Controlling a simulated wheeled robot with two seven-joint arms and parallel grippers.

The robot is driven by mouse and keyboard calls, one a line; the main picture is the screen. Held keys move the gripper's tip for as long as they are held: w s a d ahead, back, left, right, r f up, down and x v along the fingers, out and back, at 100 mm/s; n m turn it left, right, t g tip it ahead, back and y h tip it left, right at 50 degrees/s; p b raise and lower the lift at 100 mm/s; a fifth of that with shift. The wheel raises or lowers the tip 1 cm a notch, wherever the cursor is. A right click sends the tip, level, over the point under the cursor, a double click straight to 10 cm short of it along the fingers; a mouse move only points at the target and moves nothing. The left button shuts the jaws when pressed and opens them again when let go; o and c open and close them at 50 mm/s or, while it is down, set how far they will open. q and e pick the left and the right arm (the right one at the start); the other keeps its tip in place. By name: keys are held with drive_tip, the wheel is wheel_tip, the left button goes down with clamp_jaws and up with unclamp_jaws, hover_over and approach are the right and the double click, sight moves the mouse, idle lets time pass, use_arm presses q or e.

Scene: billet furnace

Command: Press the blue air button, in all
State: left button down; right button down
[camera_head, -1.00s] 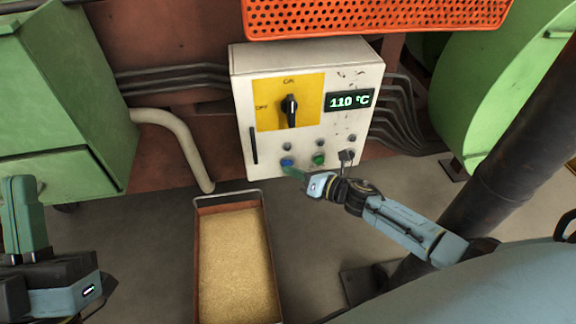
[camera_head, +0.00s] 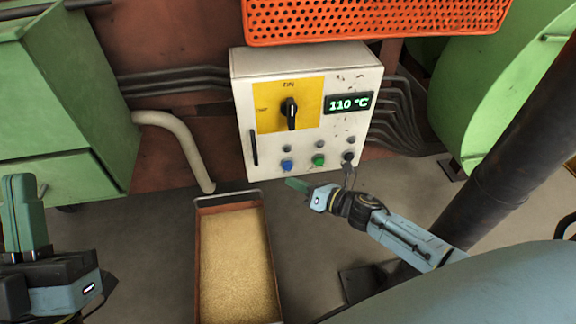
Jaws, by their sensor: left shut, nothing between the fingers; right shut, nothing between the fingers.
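The blue button (camera_head: 287,165) is at the lower left of the white control box (camera_head: 246,100), left of a green button (camera_head: 318,160). My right gripper (camera_head: 288,182) is shut and empty. Its tip shows just below the blue button in the picture, apart from it, and the button is fully in view. My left gripper (camera_head: 20,182) is shut and empty at the lower left edge, far from the box.
The box has a black rotary switch (camera_head: 290,112) on a yellow plate and a display (camera_head: 348,102) reading 110 °C. A tray of golden grains (camera_head: 200,262) stands on the floor in front. An orange perforated panel (camera_head: 375,18) is above. Green cabinets (camera_head: 65,100) stand left.

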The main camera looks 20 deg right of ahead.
drive_tip(key=s, duration=0.3)
drive_tip(key=shift+a+p, duration=0.35)
drive_tip(key=shift+a, duration=0.05)
idle(0.5)
